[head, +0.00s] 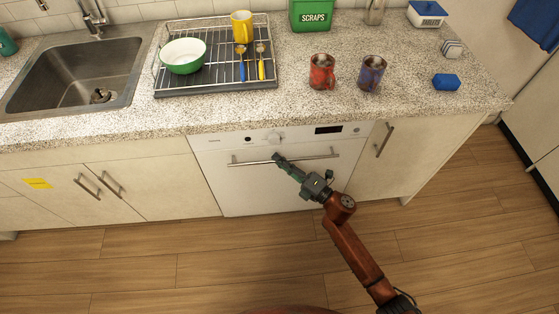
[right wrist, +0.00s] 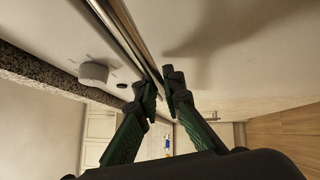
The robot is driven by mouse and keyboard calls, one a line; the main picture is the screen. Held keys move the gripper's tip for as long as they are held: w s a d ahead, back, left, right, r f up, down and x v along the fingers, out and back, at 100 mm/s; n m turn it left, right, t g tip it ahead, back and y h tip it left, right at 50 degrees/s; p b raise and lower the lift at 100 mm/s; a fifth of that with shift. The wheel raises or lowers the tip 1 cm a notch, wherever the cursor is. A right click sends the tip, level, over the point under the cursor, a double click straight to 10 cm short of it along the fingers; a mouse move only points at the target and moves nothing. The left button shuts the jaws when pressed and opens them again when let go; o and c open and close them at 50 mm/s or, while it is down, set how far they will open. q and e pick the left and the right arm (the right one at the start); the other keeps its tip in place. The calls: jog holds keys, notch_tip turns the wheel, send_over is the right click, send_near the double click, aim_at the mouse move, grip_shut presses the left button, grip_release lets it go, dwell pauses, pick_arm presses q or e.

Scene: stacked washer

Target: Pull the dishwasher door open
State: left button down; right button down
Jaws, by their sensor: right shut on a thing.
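The white dishwasher door (head: 260,189) is under the counter in the head view. It looks upright and closed. Its long metal bar handle (head: 308,157) runs across the upper part of the door, below the control strip. The handle also shows in the right wrist view (right wrist: 127,36), running down between the fingers. My right gripper (head: 277,158) is at the handle, left of its middle, with one finger on each side of the bar (right wrist: 163,86). It is shut on the handle. My left gripper is not in view.
The counter (head: 225,108) overhangs above. It carries a dish rack (head: 215,90), a red mug (head: 321,72), a blue mug (head: 372,73) and a blue sponge (head: 446,82). Cabinets flank the dishwasher. The wooden floor (head: 220,270) in front is clear.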

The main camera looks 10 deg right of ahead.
jog(key=shift+s+f, duration=0.1)
dwell(0.3)
